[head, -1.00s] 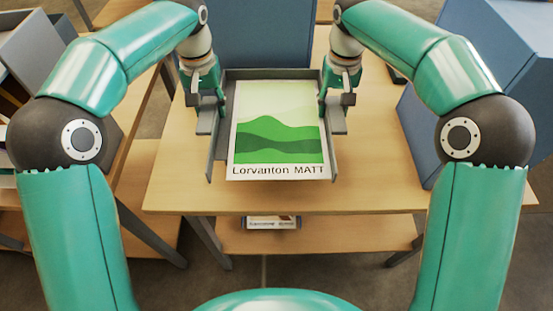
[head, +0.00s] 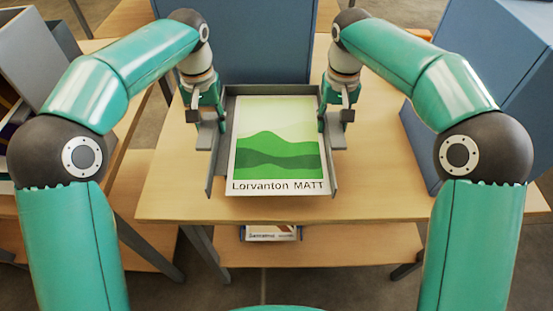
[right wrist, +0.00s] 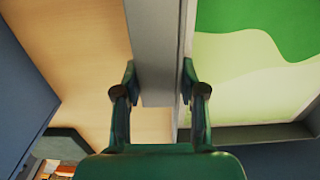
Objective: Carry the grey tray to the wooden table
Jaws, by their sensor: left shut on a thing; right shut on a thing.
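The grey tray (head: 217,163) is in front of me in the head view, above or on a wooden table (head: 380,185); I cannot tell whether it touches the top. A sheet (head: 278,150) with green hills and the words "Lorvanton MATT" lies in it. My left gripper (head: 207,118) is shut on the tray's left side. My right gripper (head: 336,116) is shut on its right side. In the right wrist view the fingers (right wrist: 160,85) stand either side of the grey tray wall (right wrist: 155,50), with the green sheet to the right.
A blue box-like body (head: 248,40) stands right behind the tray. Another large blue body (head: 490,80) stands at the right. A grey bin (head: 40,55) stands on another wooden table at the left. A lower shelf (head: 340,245) holds a small printed box (head: 270,233).

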